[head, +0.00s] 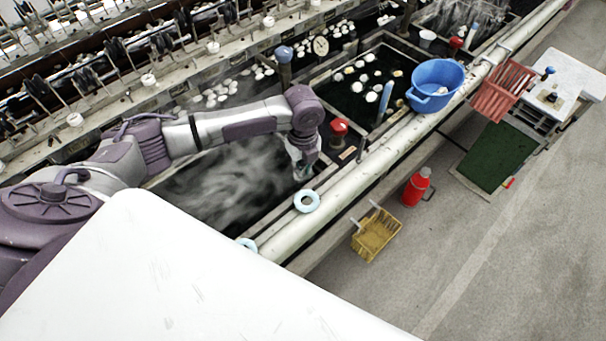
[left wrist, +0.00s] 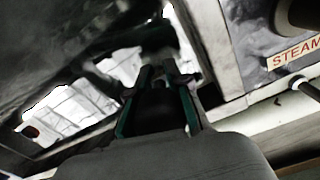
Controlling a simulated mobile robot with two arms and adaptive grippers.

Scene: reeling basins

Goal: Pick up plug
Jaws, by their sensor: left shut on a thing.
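My left gripper (head: 303,172) reaches down into the near corner of the dark, steaming basin (head: 215,190), close to its front edge. In the left wrist view its two green-lined fingers (left wrist: 158,98) are closed about a dark thing between them, which I take to be the plug. The plug is too dark and too covered by the fingers to make out its shape. In the head view the gripper hides it. My right gripper is not in view.
A red-topped valve (head: 338,128) stands just right of the gripper. A pale blue ring (head: 307,201) lies on the basin's front ledge. A "STEAM" label (left wrist: 293,52) shows beside the fingers. A blue tub (head: 436,84) stands farther along; a yellow basket (head: 375,235) and red flask (head: 416,187) are on the floor.

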